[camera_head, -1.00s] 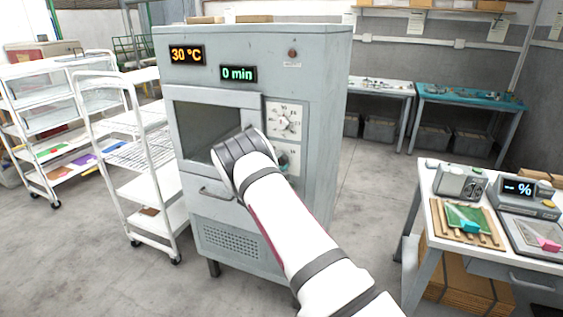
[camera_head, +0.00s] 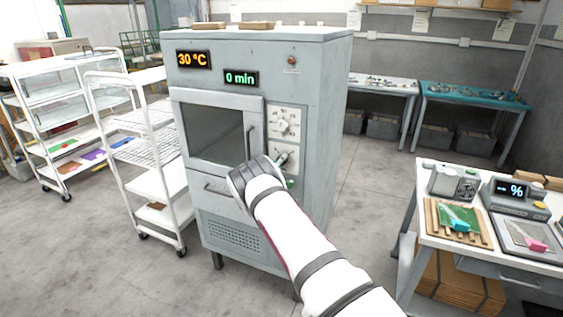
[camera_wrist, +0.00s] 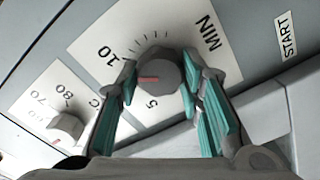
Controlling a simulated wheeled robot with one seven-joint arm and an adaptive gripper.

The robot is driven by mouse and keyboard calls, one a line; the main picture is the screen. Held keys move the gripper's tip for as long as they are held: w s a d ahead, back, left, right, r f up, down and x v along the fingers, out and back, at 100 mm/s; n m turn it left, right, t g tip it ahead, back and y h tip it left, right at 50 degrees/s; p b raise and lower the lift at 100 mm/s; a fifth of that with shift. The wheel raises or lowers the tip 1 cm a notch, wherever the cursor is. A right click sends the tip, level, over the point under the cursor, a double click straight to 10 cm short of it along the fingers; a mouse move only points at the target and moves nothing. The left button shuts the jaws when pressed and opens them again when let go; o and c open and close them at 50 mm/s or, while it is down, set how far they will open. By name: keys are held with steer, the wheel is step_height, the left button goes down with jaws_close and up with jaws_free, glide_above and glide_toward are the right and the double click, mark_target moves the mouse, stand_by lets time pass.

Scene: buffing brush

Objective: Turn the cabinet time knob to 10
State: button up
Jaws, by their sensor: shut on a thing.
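The time knob (camera_wrist: 158,72) is a round grey knob with a red mark, on a white dial plate with MIN, 10 and 5 printed around it. In the wrist view its red mark points left, between the 10 and the 5. My gripper (camera_wrist: 160,80) has its teal-padded fingers on both sides of the knob, shut on it. In the head view the cabinet (camera_head: 312,85) is grey, and its green display (camera_head: 241,78) reads 0 min. My wrist (camera_head: 255,182) is in front of the cabinet's lower right face and hides the fingers there.
The temperature knob (camera_wrist: 66,126) is beside the time dial in the wrist view. A START label (camera_wrist: 286,37) is on the other side. The orange display (camera_head: 194,58) reads 30 °C. White carts (camera_head: 150,150) stand at left, a table with instruments (camera_head: 425,188) at right.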

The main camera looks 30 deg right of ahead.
steer(key=shift+s+f+m+p, duration=0.1)
steer(key=shift+m+p, duration=0.2)
steer(key=shift+m, duration=0.5)
steer(key=o, duration=1.2)
steer(key=shift+c, duration=0.2)
steer(key=v, duration=1.2)
